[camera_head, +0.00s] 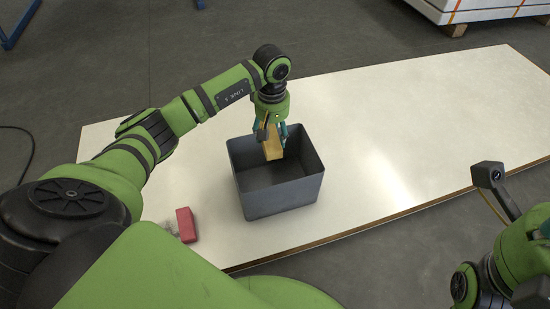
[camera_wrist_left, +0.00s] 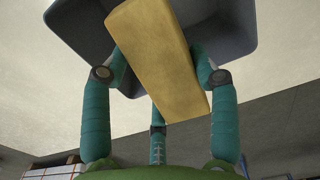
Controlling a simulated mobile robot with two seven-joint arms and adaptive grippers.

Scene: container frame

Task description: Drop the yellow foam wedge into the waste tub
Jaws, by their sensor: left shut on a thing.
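The yellow foam wedge (camera_head: 272,142) is held by my left gripper (camera_head: 271,134) over the open top of the dark grey waste tub (camera_head: 282,197). The left gripper is shut on the wedge, with its teal fingers on either side. In the left wrist view the wedge (camera_wrist_left: 160,55) fills the middle between the fingers, and the grey tub (camera_wrist_left: 235,30) lies behind it. In the head view the tub's visible inside looks empty. Of my right arm only part shows at the lower right, and its fingertips are not seen.
The tub stands on a long white table (camera_head: 400,130). A red block (camera_head: 186,225) lies to the left of the tub, with a small greyish thing beside it, partly hidden by my arm. The table right of the tub is clear. A white stack (camera_head: 480,8) stands on the floor behind.

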